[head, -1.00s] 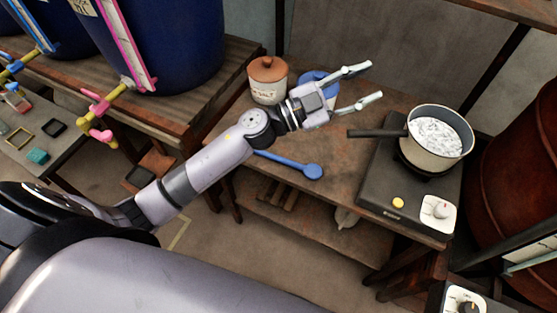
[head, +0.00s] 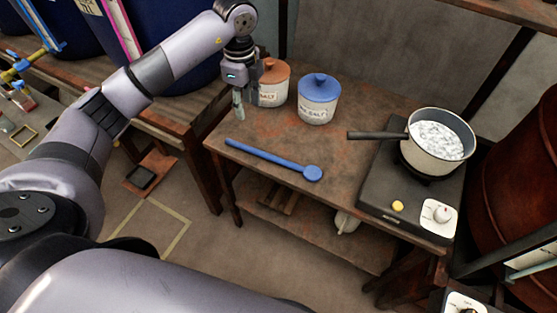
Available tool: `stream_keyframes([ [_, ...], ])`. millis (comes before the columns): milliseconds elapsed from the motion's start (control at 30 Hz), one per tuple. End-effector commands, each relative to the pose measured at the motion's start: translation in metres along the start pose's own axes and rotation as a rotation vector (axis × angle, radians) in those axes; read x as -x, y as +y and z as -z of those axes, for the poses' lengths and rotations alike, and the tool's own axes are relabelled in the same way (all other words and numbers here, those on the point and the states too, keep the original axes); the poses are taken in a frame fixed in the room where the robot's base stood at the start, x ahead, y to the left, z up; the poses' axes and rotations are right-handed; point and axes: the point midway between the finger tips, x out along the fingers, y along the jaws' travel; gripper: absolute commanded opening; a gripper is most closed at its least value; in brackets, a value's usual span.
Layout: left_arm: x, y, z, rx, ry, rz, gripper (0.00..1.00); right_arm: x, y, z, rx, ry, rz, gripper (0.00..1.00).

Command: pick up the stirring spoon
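The blue stirring spoon (head: 273,158) lies flat on the wooden table (head: 345,145), near its front edge. Its handle end is at the left and its round end at the right. My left gripper (head: 238,112) points down above the table's left end, beyond the spoon's handle end and apart from it. Its fingers show almost edge-on, so I cannot tell how far they are open. Nothing shows held in it. My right gripper is not in view.
A salt jar with a terracotta lid (head: 272,85) stands close beside my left gripper. A blue-lidded jar (head: 319,98) stands to its right. A pot (head: 437,143) of white bubbling contents sits on a hot plate (head: 385,185), its dark handle pointing left. Blue vats stand at the upper left.

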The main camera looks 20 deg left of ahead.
Motion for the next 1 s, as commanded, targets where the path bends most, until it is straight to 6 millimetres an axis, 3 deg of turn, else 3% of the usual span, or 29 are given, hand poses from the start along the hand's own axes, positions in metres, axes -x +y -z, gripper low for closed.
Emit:
stream_keyframes([
  [400, -0.089, 0.002, 0.002, -0.005, 0.005, -0.006, 0.38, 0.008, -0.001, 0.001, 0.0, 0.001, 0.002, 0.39],
  [767, -0.122, 0.003, 0.002, -0.006, 0.006, -0.004, 0.38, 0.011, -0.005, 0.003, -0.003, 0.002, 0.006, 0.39],
  [1000, -0.157, 0.006, 0.001, -0.006, 0.007, -0.003, 0.38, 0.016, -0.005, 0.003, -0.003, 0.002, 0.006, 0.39],
])
